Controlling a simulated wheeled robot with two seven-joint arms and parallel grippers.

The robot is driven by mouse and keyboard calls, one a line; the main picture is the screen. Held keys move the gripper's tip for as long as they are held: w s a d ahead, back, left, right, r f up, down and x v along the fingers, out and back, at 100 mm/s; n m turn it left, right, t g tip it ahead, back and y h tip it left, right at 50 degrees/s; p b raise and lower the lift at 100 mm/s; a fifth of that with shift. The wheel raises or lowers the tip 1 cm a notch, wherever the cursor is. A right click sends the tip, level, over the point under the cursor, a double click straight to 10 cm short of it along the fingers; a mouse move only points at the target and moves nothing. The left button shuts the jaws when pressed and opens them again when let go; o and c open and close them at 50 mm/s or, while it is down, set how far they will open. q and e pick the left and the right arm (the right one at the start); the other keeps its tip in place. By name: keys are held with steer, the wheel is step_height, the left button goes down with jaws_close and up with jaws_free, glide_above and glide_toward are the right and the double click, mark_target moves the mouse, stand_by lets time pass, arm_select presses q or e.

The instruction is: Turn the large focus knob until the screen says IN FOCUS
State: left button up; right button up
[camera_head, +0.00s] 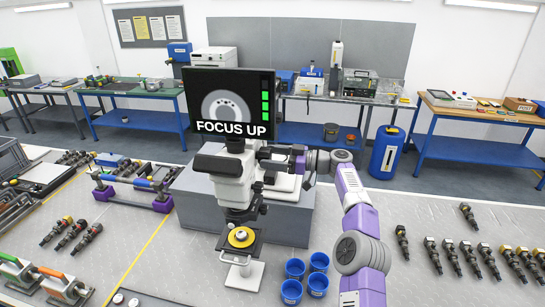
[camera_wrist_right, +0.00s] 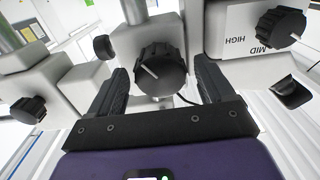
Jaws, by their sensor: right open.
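The microscope (camera_head: 237,180) stands at the middle of the bench, white with black parts. The screen (camera_head: 232,103) behind it reads FOCUS UP, beside a blurred ring picture and a green bar of several segments. In the right wrist view, the large black focus knob (camera_wrist_right: 161,70) has a white pointer line slanting to the upper left. My right gripper (camera_wrist_right: 160,82) is open with one finger on each side of the knob; I cannot tell whether the fingers touch it. In the head view this gripper (camera_head: 270,158) is at the microscope's right side, partly hidden. My left gripper is not in view.
The wrist view also shows a black knob (camera_wrist_right: 281,27) by the HIGH and MID labels, a smaller knob (camera_wrist_right: 27,109) at left and a small black cap (camera_wrist_right: 103,47). Blue cups (camera_head: 294,268) stand right of the microscope base. Several injectors (camera_head: 466,250) lie at right.

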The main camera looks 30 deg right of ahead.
steer(key=c, duration=1.1)
steer(key=shift+o, duration=0.2)
steer(key=shift+m, duration=1)
steer(key=o, duration=1.1)
steer(key=shift+c, duration=0.2)
steer(key=shift+d, duration=0.1)
steer(key=v, duration=0.7)
steer(key=shift+s+b, duration=0.2)
steer(key=shift+b, duration=0.2)
steer(key=shift+d, duration=0.1)
